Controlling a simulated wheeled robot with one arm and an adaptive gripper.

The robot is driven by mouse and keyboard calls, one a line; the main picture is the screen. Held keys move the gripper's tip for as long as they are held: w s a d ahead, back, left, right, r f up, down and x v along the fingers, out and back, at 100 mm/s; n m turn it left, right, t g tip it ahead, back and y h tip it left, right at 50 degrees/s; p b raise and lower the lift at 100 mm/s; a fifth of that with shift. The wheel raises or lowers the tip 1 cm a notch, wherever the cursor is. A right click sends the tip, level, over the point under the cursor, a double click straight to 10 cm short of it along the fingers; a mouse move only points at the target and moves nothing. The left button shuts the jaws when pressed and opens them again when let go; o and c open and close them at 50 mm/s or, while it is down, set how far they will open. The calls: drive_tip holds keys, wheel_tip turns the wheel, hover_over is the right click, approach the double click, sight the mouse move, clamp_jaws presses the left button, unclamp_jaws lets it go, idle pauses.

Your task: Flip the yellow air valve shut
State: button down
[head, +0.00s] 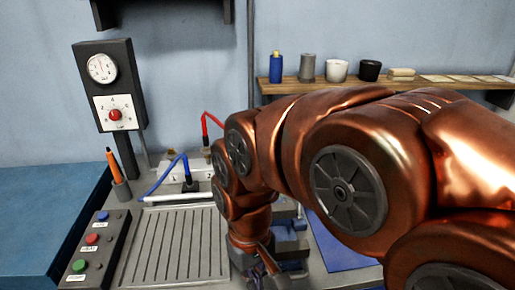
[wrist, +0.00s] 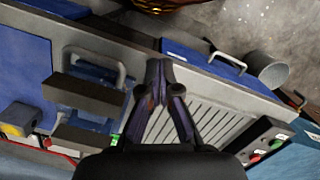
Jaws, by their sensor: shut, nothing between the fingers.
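A small yellow part (wrist: 12,130) with grey beside it shows at the left edge of the wrist view. It may be the air valve, but it is too small and cut off for me to tell its lever position. I cannot make out the yellow valve in the head view, where my copper arm covers much of the bench. My gripper (wrist: 159,70) is shut and empty, with its fingertips together over the bench beside the grooved plate (wrist: 205,118). The yellow part lies well to the left of the fingertips in the wrist view, apart from them.
A grey block with a handle (wrist: 85,95) stands left of my gripper in the wrist view. In the head view, a button box (head: 97,247), pen holder (head: 121,191) and gauge post (head: 110,90) stand at left. A shelf (head: 290,87) holds cups behind my arm.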

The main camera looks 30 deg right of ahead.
drive_tip(key=w+d+r+m+t, duration=0.15)
drive_tip(key=w+d, duration=0.25)
drive_tip(key=w, duration=0.6)
drive_tip(key=w+d+r, duration=0.3)
drive_tip(key=w+d, duration=0.1)
drive_tip(key=w, duration=0.6)
drive_tip(key=w+d+r+m+t, duration=0.1)
drive_tip(key=w+d+r, duration=0.15)
drive_tip(key=w, duration=0.75)
drive_tip(key=w+d+f+m+t, duration=0.1)
drive_tip(key=w+d, duration=0.7)
drive_tip(key=d, duration=0.3)
drive_tip(key=w+d+f+m+t+h, duration=0.1)
drive_tip(key=w+d+f, duration=0.1)
drive_tip(key=w+d, duration=0.7)
drive_tip(key=shift+d+f+h+p, duration=0.2)
drive_tip(key=shift+d+h+p, duration=0.15)
drive_tip(key=shift+d, duration=0.7)
